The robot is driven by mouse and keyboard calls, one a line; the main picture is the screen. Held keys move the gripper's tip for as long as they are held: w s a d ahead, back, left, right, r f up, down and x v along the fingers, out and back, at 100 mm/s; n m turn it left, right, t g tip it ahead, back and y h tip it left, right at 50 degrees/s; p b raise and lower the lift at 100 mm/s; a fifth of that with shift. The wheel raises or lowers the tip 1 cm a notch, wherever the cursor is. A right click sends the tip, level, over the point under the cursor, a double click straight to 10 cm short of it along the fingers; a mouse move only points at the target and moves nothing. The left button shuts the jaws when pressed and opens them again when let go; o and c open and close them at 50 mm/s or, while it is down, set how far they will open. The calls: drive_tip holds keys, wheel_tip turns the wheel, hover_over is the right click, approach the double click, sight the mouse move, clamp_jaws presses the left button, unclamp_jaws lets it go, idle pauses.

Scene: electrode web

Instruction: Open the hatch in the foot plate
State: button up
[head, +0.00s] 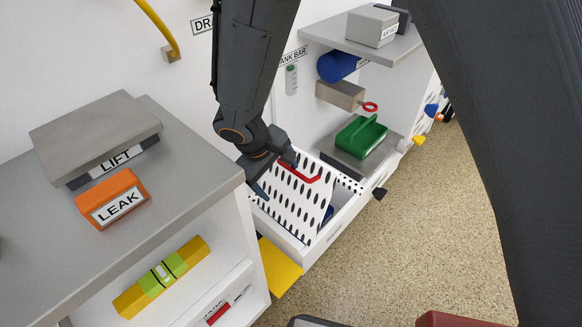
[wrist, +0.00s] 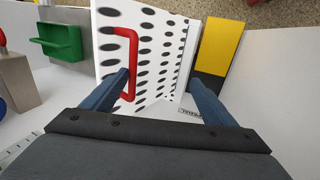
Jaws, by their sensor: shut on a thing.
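The hatch is a white plate with black oval holes (head: 290,207), tilted up out of the low white foot plate (head: 345,217) in the head view. Its red handle (head: 300,172) is near its upper edge. In the wrist view the hatch (wrist: 155,50) fills the middle, with the red handle (wrist: 131,60) at the left finger. My gripper (head: 275,174) is at the hatch's upper left. Its blue fingers (wrist: 160,92) stand wide apart, shut on the hatch. The exact contact is hard to see.
A grey bench with an orange LEAK block (head: 118,199) and a LIFT block (head: 97,137) stands at left. A yellow plate (head: 278,267) sits beside the opening. A green holder (head: 361,136) is behind it. Speckled floor at right is clear.

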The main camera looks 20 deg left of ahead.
drive_tip(key=shift+s+f, duration=0.8)
drive_tip(key=shift+s, duration=0.2)
drive_tip(key=shift+c, duration=1.1)
drive_tip(key=shift+s+a+r, duration=0.15)
drive_tip(key=shift+s+r, duration=0.05)
drive_tip(key=shift+s, duration=0.1)
drive_tip(key=c, duration=0.6)
drive_tip(key=shift+s+r, duration=0.15)
drive_tip(key=shift+s, duration=0.1)
clamp_jaws()
drive_tip(key=shift+g, duration=0.4)
drive_tip(key=f, duration=0.1)
drive_tip(key=w+f, duration=0.1)
drive_tip(key=w+a+f, duration=0.1)
drive_tip(key=shift+f, duration=0.3)
drive_tip(key=shift+o, duration=1.7)
unclamp_jaws()
drive_tip(key=shift+s+d+r+t, duration=0.1)
drive_tip(key=shift+s+r+t, duration=0.1)
drive_tip(key=shift+r, duration=0.35)
drive_tip(key=shift+s+d+r+t, duration=0.1)
drive_tip(key=shift+s+r, duration=0.05)
drive_tip(key=shift+r, duration=0.35)
drive_tip(key=shift+o, duration=0.2)
drive_tip(key=shift+s+r, duration=0.25)
drive_tip(key=shift+a, duration=0.1)
